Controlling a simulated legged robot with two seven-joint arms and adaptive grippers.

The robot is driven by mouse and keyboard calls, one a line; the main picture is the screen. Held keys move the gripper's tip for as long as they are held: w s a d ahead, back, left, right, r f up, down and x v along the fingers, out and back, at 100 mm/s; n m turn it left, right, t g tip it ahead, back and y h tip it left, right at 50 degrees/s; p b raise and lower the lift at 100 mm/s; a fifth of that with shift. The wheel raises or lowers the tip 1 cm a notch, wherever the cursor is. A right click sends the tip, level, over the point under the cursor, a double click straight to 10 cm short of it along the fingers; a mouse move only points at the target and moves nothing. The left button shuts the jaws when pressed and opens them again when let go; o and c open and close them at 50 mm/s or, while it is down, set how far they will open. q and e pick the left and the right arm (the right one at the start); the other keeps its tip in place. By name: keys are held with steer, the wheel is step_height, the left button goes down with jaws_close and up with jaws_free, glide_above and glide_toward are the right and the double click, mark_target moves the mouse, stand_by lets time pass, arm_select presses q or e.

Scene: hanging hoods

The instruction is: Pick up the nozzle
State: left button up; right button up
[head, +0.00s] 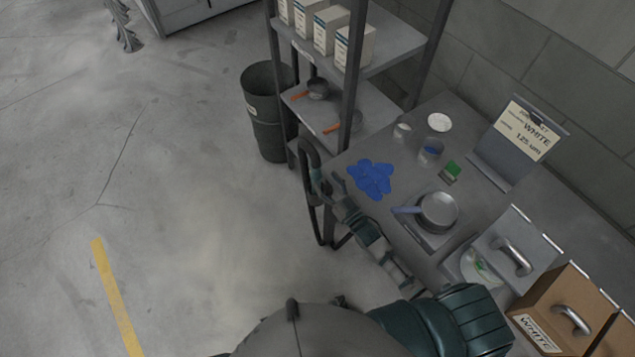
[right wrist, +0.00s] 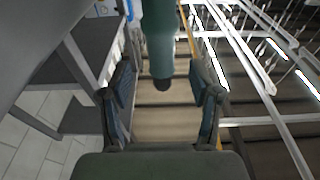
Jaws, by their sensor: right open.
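A teal-green cylinder with a dark rounded end (right wrist: 160,40), likely the nozzle, comes down from the top of the right wrist view. Its lower end shows between my two fingers; I cannot tell whether it touches them. My right gripper (right wrist: 163,100) is open, one finger on each side. In the head view my right gripper (head: 327,188) is at the table's left edge, beside the shelf post and a dark looped hose (head: 306,150). The nozzle cannot be made out clearly there. My left gripper is not in view.
A shelf rack (head: 390,50) and dark bin (head: 270,110) stand behind. Open floor lies left.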

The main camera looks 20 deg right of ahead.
mark_target(320, 173)
steer(key=x, duration=0.6)
steer(key=shift+a+f, duration=0.15)
steer(key=shift+a, duration=0.1)
steer(key=shift+d, duration=0.15)
steer(key=shift+d, duration=0.1)
jaws_close()
